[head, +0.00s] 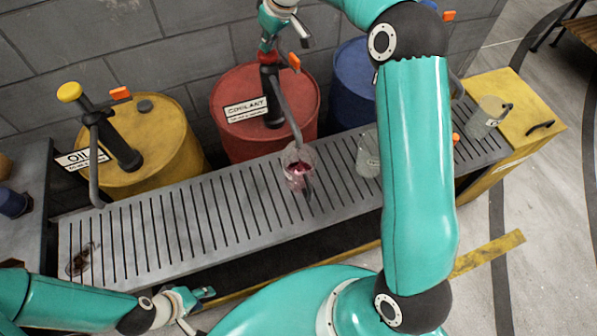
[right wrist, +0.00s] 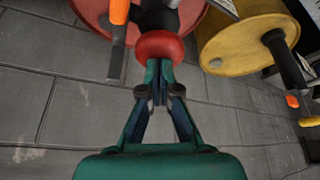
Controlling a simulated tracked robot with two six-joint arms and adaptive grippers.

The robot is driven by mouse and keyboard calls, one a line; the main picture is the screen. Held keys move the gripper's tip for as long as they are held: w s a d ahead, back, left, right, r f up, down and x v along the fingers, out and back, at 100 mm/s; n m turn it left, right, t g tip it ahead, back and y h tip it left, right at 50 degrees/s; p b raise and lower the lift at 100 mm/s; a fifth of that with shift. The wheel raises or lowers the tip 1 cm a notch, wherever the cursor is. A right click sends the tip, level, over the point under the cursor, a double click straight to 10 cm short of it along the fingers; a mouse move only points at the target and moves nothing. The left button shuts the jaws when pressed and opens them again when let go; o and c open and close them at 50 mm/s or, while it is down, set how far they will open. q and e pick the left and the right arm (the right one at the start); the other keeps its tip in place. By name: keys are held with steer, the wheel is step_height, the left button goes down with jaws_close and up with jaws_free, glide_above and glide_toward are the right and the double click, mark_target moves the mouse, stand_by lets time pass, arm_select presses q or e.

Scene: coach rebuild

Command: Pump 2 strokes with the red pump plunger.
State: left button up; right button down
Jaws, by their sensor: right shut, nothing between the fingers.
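The red pump plunger's round knob (right wrist: 160,48) shows in the right wrist view, directly beyond my right fingertips. My right gripper (right wrist: 157,78) is shut with nothing in it, its tips at the knob; whether they touch is hard to tell. In the head view my right gripper (head: 266,38) is above the coolant pump (head: 271,85), mostly hiding the knob, which sits close above the pump's black body. The pump stands on the red drum (head: 232,97). Its spout ends over a clear jug (head: 297,158) holding some pink liquid. My left gripper (head: 200,310) is open and empty at lower left.
A yellow oil drum (head: 165,160) with its own pump stands left, a blue drum (head: 352,75) right. The jug stands on a slotted grate (head: 235,215). Another clear container (head: 368,150) and a cup (head: 487,115) stand farther right. My right arm covers part of the grate.

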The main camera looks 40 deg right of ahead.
steer(key=shift+s+f, duration=0.1)
steer(key=shift+f, duration=0.55)
steer(key=shift+a+r, duration=0.1)
steer(key=shift+r, duration=0.05)
steer(key=shift+r+p, duration=3.15)
steer(key=shift+r, duration=0.55)
steer(key=shift+r, duration=0.1)
step_height(320, 180, up, 6)
steer(key=p, duration=0.4)
